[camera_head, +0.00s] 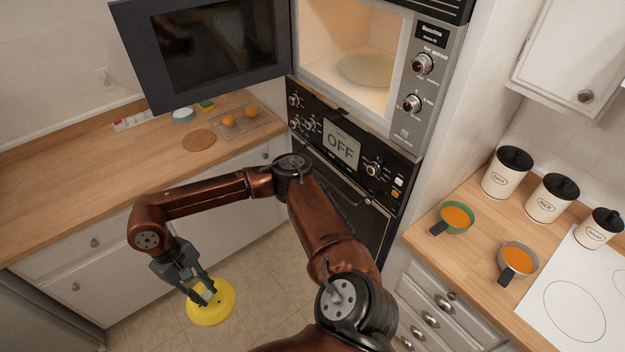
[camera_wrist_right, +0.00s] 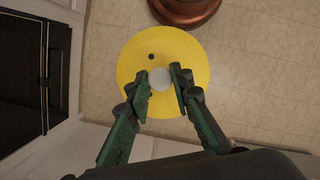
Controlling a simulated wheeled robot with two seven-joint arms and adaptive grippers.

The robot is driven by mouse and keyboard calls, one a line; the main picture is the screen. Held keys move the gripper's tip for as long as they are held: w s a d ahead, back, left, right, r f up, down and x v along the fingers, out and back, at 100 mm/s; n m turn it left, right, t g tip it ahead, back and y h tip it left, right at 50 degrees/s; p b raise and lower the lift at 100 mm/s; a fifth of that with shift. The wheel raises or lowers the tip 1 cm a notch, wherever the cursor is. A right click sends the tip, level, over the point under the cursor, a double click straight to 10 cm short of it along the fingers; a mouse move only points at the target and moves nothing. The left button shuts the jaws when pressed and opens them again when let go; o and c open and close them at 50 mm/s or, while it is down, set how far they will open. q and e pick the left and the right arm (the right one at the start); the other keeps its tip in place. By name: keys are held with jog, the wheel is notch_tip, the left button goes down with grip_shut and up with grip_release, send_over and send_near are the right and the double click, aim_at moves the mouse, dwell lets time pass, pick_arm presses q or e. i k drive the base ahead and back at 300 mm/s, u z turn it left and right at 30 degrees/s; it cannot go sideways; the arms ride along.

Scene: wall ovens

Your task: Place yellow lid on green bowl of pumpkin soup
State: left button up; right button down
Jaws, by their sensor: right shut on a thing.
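The yellow lid (camera_head: 211,303) is a round disc with a pale knob. My right gripper (camera_head: 205,297) is shut on its knob and holds it in the air over the floor, left of centre in the head view. In the right wrist view the lid (camera_wrist_right: 135,72) lies below the fingers, with the white knob between the fingertips (camera_wrist_right: 160,79) and a small dark hole beside it. The green bowl (camera_head: 457,218) of orange soup stands uncovered on the right counter, its dark handle pointing to the lower left. My left gripper is not in view.
A grey bowl (camera_head: 518,260) of orange soup stands near the white cooktop (camera_head: 575,305). Several white canisters (camera_head: 507,172) stand behind. The microwave (camera_head: 350,60) is open, its door (camera_head: 205,55) swung left. The left counter (camera_head: 90,190) holds a rack (camera_head: 241,122) and a round board (camera_head: 199,140).

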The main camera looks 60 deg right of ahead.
aim_at(457, 216)
jog(key=u, duration=0.55)
jog(key=k, duration=1.55)
jog(key=z, duration=1.8)
